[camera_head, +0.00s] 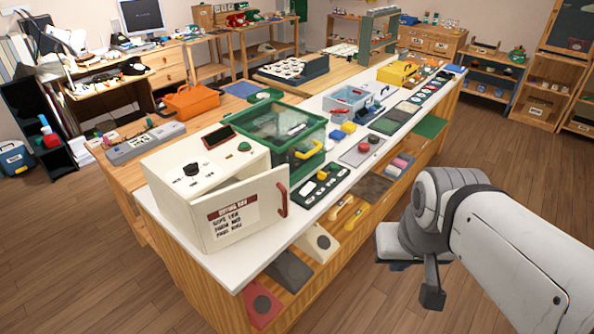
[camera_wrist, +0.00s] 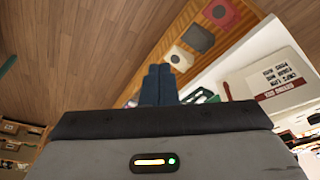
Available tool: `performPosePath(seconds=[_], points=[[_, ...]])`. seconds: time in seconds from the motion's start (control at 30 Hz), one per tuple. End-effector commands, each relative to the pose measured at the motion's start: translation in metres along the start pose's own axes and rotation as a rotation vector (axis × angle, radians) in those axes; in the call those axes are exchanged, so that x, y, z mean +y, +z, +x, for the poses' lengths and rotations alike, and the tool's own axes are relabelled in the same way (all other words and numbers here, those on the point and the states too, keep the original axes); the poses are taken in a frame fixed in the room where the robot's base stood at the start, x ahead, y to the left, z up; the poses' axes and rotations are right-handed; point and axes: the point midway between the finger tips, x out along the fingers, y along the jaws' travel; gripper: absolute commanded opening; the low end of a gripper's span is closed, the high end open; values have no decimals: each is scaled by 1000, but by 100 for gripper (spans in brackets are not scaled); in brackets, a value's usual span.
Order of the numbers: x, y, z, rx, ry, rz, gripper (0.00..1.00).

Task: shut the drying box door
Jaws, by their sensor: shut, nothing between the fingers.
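The drying box (camera_head: 190,172) is a cream box at the near end of the white counter. Its door (camera_head: 236,211) stands open, swung out toward the front, with a red handle (camera_head: 282,199) at its right edge and a printed label on its face. The door also shows at the right of the wrist view (camera_wrist: 275,80), with its label appearing upside down. My gripper (camera_head: 432,290) is to the right of the door, out over the floor beside the counter and apart from it. In the wrist view its dark fingers (camera_wrist: 158,84) are together with nothing between them.
On the white counter (camera_head: 222,262), a green bin (camera_head: 275,128) stands right behind the box, with a dark tray (camera_head: 322,184) beside it. Shelves below hold phone parts, such as a red plate (camera_head: 262,305). The wooden floor (camera_head: 400,300) between counter and arm is clear.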

Motion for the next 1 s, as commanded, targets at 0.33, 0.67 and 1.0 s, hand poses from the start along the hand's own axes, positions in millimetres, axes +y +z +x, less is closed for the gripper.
performPosePath(seconds=[0.33,0.67,1.0], points=[[13,-37,59,165,77,-197,0],[5,-147,174,671,329,-881,0],[-76,-182,251,1220,511,-1521,0]])
